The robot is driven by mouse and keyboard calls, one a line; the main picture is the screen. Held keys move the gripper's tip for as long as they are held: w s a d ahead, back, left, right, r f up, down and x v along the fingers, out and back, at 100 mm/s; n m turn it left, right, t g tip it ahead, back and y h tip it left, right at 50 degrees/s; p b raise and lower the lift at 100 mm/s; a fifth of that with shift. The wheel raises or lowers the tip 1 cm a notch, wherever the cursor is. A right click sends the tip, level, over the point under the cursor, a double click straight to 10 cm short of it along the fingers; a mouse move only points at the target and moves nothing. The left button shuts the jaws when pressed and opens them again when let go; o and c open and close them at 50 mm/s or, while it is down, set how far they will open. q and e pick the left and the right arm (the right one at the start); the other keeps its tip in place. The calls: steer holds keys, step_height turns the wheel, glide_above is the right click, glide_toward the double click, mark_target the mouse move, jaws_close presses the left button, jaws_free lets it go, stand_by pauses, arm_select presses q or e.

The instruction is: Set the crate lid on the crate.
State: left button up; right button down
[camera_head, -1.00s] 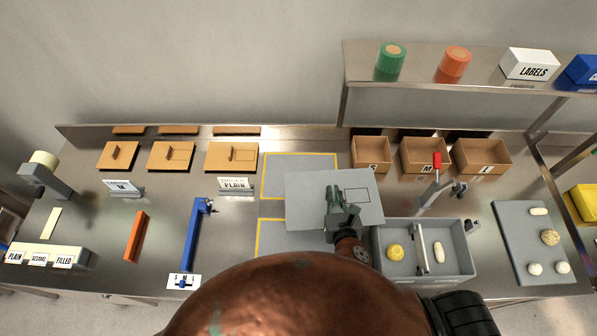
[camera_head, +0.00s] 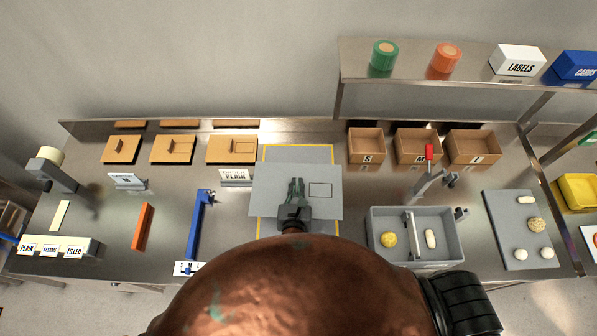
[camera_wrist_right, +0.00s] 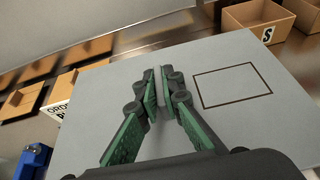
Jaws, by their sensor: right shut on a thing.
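The crate lid (camera_head: 264,193) is a flat light-grey panel with a dark rectangle outline on it. My right gripper (camera_head: 296,186) is shut on it near its middle, by a raised grip seen between the green fingers in the wrist view (camera_wrist_right: 158,88). The lid is left of the crate, apart from it, over the yellow-outlined grey area; its height is hard to tell. The grey crate (camera_head: 373,240) is open at the right, with a divider, a yellow ball (camera_head: 389,239) and a pale oblong piece (camera_head: 430,238) inside. My left gripper is not in view.
Cardboard boxes (camera_head: 366,158) stand behind the crate, with a red-topped lever device (camera_head: 429,152) between. A grey board (camera_head: 497,235) with dough pieces lies to the right. A PLAIN sign (camera_head: 235,176) and a blue bar (camera_head: 195,225) are left of the lid. A shelf (camera_head: 440,84) overhangs at the back.

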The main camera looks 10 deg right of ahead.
mark_target(298, 167)
steer(key=x, duration=1)
steer(key=shift+f, duration=0.3)
steer(key=w+f, duration=0.1)
steer(key=f, duration=0.1)
steer(key=w+d+f+b, duration=0.1)
steer(key=w+f, duration=0.1)
steer(key=shift+w, duration=0.1)
steer(key=shift+w+f, duration=0.2)
steer(key=shift+f, duration=0.05)
steer(key=f, duration=0.3)
steer(key=shift+w+d, duration=0.1)
steer(key=shift+w, duration=0.25)
steer(key=shift+f, duration=0.15)
steer(key=shift+f, duration=0.1)
steer(key=shift+f, duration=0.1)
steer(key=c, duration=2.1)
jaws_free()
steer(key=shift+f, duration=0.1)
